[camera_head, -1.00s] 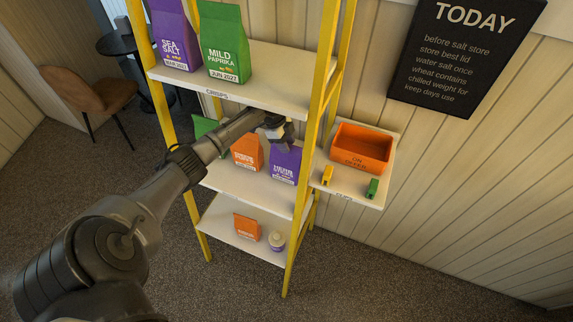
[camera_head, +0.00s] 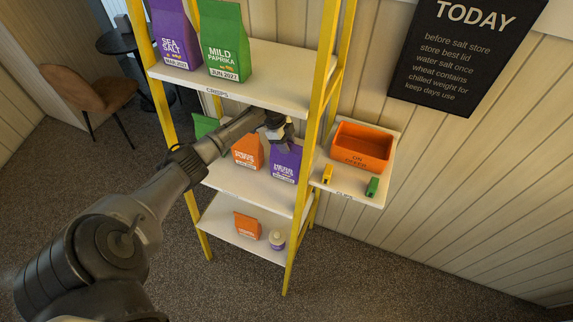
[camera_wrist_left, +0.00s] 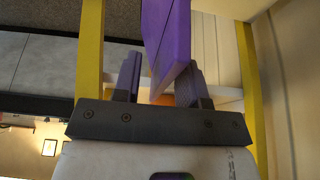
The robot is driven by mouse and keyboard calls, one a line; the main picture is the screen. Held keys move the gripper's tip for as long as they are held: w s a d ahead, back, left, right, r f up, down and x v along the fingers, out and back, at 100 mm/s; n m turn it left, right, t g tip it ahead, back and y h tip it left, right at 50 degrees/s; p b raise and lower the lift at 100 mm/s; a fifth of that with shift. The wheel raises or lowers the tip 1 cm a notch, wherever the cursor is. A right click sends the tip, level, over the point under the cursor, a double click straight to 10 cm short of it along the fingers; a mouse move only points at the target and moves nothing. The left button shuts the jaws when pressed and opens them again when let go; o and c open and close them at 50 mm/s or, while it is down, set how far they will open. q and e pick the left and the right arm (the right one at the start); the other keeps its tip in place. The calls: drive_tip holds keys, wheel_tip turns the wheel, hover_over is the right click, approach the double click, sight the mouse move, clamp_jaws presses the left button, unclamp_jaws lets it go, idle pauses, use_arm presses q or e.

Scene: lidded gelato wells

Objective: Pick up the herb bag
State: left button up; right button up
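The herb bag (camera_head: 285,166) is a purple bag with white lettering, upright at the right end of the middle shelf. My left gripper (camera_head: 281,138) is at its top edge, and the arm hides part of the bag's upper side. In the left wrist view the purple bag (camera_wrist_left: 166,40) reaches down between the two fingers of my left gripper (camera_wrist_left: 160,88). The fingers stand apart on either side of it. A gap shows beside the left finger, while the right finger is close to the bag; contact is unclear. My right gripper is not in view.
An orange bag (camera_head: 247,151) and a green bag (camera_head: 204,127) stand to the left on the same shelf. Yellow uprights (camera_head: 317,110) frame the shelves, and the upper shelf (camera_head: 270,82) is overhead. An orange bin (camera_head: 362,147) sits on a side shelf at right.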

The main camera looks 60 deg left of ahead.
use_arm(q)
drive_tip(key=shift+c, duration=0.3)
clamp_jaws()
idle(0.3)
drive_tip(key=shift+r, duration=0.1)
